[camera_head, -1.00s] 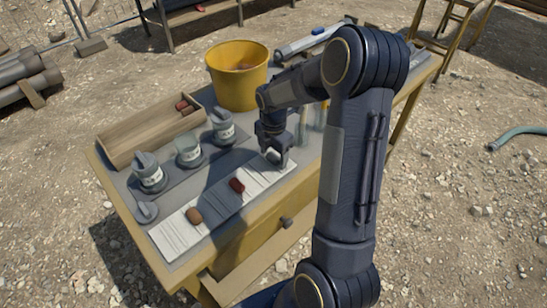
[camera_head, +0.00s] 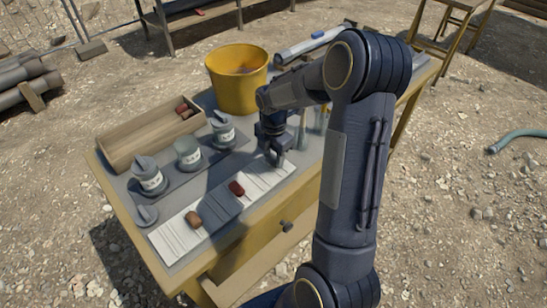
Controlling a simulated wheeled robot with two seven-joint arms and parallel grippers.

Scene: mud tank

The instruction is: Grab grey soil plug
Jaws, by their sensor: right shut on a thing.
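My right gripper (camera_head: 274,160) points down over the right end of the white paper strip (camera_head: 176,239) on the table. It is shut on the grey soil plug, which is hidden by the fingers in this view. A brown soil plug (camera_head: 193,220) and a dark red soil plug (camera_head: 237,188) lie on the strip to the left of my right gripper, apart from it. My left gripper is not in view.
A wooden box (camera_head: 150,141) with reddish plugs stands at the back left. Several lidded jars (camera_head: 188,153) stand in front of it. A yellow bucket (camera_head: 236,82) is behind my right gripper. Clear tubes (camera_head: 319,120) stand to its right.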

